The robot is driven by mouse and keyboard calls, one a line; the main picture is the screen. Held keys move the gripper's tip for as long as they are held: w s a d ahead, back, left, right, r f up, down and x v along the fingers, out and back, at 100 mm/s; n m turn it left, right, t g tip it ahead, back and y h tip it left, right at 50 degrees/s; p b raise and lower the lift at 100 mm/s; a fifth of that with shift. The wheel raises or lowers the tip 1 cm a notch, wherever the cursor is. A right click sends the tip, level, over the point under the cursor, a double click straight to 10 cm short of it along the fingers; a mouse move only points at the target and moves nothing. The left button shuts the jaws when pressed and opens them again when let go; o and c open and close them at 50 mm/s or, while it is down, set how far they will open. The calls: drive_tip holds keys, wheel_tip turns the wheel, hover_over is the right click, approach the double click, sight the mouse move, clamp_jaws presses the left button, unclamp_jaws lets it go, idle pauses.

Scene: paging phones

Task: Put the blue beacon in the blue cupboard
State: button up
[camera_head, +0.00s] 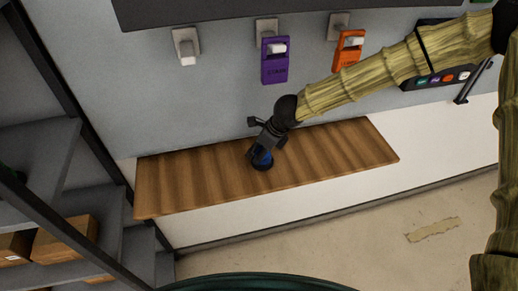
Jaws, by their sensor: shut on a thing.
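The blue beacon (262,161) is a small dark-blue object at the middle of the wooden wall shelf (175,183). My gripper (261,148) is shut on the beacon from above and hides part of it. The beacon is at the shelf top; I cannot tell whether it touches the wood or is just above it. No blue cupboard can be made out in this view.
A purple unit (274,66) and an orange unit (348,50) hang on the wall above the shelf. An empty wall holder (186,46) is to their left. A dark rack (55,160) with cardboard boxes (62,243) stands at the left. Floor shows at the lower right.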

drive_tip(key=o, duration=1.4)
drive_tip(key=shift+c, duration=0.2)
